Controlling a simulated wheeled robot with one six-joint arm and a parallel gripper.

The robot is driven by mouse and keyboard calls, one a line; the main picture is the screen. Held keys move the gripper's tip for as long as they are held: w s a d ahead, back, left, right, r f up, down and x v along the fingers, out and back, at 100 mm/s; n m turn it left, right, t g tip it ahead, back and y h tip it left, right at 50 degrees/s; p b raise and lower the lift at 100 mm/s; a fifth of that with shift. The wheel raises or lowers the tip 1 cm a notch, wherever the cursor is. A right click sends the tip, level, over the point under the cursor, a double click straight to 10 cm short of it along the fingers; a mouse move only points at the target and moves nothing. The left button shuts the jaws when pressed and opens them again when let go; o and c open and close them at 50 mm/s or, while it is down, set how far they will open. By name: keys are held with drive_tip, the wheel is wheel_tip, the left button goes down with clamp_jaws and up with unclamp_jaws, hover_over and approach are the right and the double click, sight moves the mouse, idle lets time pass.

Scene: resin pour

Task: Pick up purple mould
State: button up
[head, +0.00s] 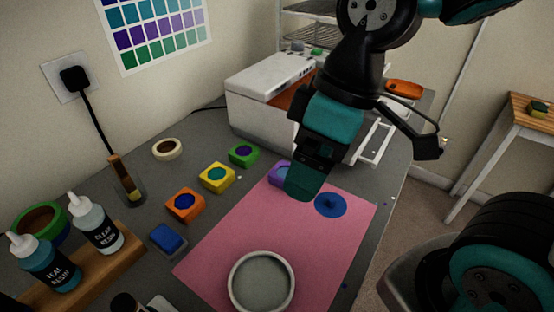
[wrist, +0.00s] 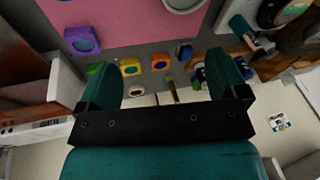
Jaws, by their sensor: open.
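The purple mould (head: 275,173) sits at the far edge of the pink mat (head: 235,235) in the head view, partly hidden behind my gripper (head: 305,188). In the wrist view the purple mould (wrist: 70,34) shows whole, with a blue round middle, at the upper left. It lies beyond and to the left of my left-hand finger in that picture. My gripper (wrist: 170,68) is open, with its two teal fingers wide apart. It is not around the purple mould. Whether a finger touches it cannot be told from the head view.
Green (head: 243,155), yellow (head: 217,178) and orange (head: 185,205) moulds stand in a row left of the mat, with a blue block (head: 168,239). A white machine (head: 262,90) stands behind. A round dish (head: 262,282) and a blue disc (head: 331,205) are on the mat. Bottles stand at left.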

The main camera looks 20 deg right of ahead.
drive_tip(key=w+d+r+n+h+p, duration=0.15)
drive_tip(key=w+n+p, duration=0.25)
drive_tip(key=w+n, duration=0.45)
drive_tip(key=n+h+p, duration=0.2)
drive_tip(key=n, duration=0.5)
hover_over(284, 173)
drive_tip(key=s+a, duration=0.1)
drive_tip(key=s, duration=0.1)
drive_tip(key=f, duration=0.2)
wheel_tip(284, 173, down, 12)
drive_tip(key=shift+r+p, duration=0.25)
drive_tip(key=shift+p, duration=0.45)
drive_tip(key=shift+f+p, duration=0.8)
drive_tip(key=shift+f, duration=1.95)
drive_tip(key=c, duration=1)
